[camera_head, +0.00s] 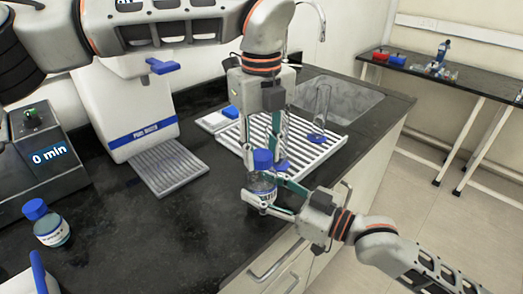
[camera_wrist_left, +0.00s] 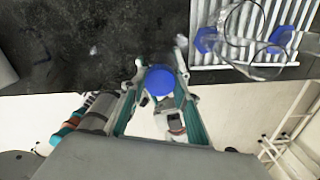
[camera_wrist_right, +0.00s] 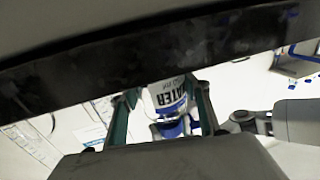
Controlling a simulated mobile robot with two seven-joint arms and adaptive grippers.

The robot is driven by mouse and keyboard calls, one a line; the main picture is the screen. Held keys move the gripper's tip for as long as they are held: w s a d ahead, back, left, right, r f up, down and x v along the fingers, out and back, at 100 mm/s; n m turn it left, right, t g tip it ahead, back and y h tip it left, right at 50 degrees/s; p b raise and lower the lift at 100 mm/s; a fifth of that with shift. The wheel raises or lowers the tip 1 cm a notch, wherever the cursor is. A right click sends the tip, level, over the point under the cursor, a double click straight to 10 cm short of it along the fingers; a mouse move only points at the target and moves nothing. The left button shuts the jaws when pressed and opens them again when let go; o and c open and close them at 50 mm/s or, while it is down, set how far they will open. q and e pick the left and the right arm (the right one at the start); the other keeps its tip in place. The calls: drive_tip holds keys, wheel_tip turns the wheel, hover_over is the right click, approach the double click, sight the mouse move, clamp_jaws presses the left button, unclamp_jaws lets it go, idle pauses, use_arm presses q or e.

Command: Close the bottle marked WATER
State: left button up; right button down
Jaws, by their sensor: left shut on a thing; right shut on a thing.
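The WATER bottle (camera_head: 262,184) is a clear, upright bottle at the counter's front edge. Its label reads WATER in the right wrist view (camera_wrist_right: 170,95). My right gripper (camera_head: 268,203) is shut around its body. The blue cap (camera_head: 263,160) sits at the bottle's mouth; I cannot tell whether it is screwed on. My left gripper (camera_head: 262,152) points down from above and is shut on the cap, which also shows between its fingers in the left wrist view (camera_wrist_left: 159,81).
Another blue-capped bottle (camera_head: 49,226) stands on the counter at left, near a timer device (camera_head: 45,155). A white dispenser (camera_head: 128,110) stands behind. A white slatted rack (camera_head: 305,148) with glassware and the sink (camera_head: 345,100) lie behind my grippers. The middle of the dark counter is clear.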

use_arm(q)
drive_tip(key=m, duration=0.3)
drive_tip(key=shift+m, duration=0.3)
drive_tip(key=m, duration=1.5)
drive_tip(key=shift+m, duration=0.4)
drive_tip(key=m, duration=0.8)
drive_tip(key=shift+m, duration=0.3)
drive_tip(key=m, duration=0.4)
drive_tip(key=shift+f, duration=0.1)
drive_tip(key=o, duration=1.3)
